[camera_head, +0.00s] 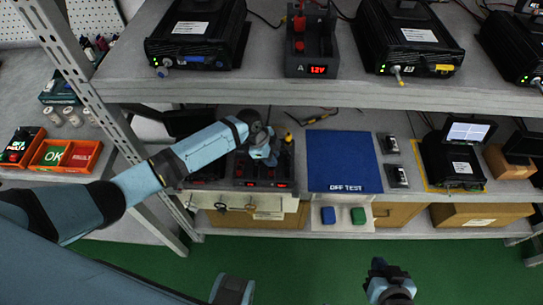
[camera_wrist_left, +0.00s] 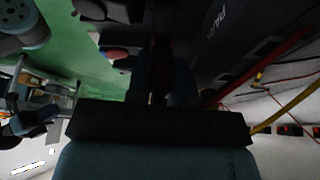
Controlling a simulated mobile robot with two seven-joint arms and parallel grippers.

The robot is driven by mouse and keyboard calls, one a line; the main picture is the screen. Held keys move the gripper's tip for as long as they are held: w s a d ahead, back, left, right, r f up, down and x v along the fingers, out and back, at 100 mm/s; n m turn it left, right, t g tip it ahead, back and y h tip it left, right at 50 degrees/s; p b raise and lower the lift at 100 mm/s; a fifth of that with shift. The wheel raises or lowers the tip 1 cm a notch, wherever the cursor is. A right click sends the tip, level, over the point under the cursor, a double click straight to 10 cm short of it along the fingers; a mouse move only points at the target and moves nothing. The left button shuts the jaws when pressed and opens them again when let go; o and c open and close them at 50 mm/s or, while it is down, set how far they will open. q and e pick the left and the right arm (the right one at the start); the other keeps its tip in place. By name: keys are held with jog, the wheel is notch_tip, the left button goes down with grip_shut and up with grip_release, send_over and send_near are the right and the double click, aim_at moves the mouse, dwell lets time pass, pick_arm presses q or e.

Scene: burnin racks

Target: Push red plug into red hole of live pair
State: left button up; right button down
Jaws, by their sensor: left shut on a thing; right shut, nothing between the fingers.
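My left gripper (camera_head: 268,152) reaches to the lower shelf, at a dark power unit (camera_head: 252,182) with red lit displays. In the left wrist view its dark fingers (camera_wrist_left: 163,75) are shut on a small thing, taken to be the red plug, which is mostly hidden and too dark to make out. A red cable (camera_wrist_left: 262,68) and a yellow cable (camera_wrist_left: 285,107) run off to the right there. The red hole is hidden by the gripper, so I cannot tell whether the plug touches it. My right gripper (camera_head: 388,286) is shut and empty, low in front of the shelves.
A blue mat (camera_head: 343,160) marked OFF TEST lies right of the unit. Another unit (camera_head: 311,62) marked A, with red parts, stands on the upper shelf between black boxes. The upper shelf edge (camera_head: 330,95) overhangs the work. A metal post (camera_head: 85,75) stands left.

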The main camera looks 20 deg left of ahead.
pick_arm(q)
jog(key=shift+f, duration=0.1)
jog(key=o, duration=0.7)
jog(key=shift+o, duration=0.4)
jog(key=shift+c, duration=0.8)
jog(key=shift+f, duration=0.1)
